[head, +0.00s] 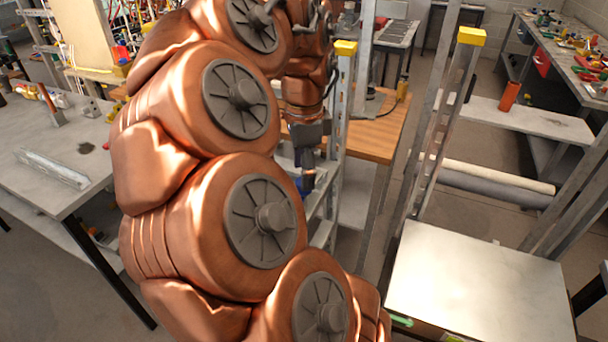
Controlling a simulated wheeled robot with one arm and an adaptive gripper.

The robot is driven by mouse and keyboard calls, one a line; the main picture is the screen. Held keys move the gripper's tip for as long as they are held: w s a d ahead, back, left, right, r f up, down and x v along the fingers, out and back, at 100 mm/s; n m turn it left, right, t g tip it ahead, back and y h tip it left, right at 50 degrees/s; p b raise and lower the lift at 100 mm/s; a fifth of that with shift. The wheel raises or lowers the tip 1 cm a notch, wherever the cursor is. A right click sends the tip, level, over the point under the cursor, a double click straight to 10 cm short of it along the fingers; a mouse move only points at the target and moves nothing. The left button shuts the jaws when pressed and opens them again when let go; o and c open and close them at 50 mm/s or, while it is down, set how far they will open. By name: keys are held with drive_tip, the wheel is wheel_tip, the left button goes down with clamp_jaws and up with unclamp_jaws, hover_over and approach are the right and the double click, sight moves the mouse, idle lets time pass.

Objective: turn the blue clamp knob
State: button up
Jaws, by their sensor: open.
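A small blue part (306,182), which looks like the blue clamp knob, shows just below the end of my arm, near a metal frame. It is small and partly hidden, so its shape is hard to make out. My gripper (307,160) is dark and points down at the end of my copper-coloured arm, right above the blue part. It is open, with nothing seen in it. I cannot tell whether its fingers touch the blue part or stand apart from it.
A metal ladder-like frame with yellow caps (471,37) stands right of my gripper. A wooden-topped table (373,140) lies behind it. A grey workbench (90,165) is at the left, a pale flat-topped platform (480,285) at the lower right. My arm hides much of the middle.

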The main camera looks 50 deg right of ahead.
drive_tip(key=shift+f, duration=1.2)
drive_tip(key=shift+c, duration=0.2)
drive_tip(key=c, duration=1.1)
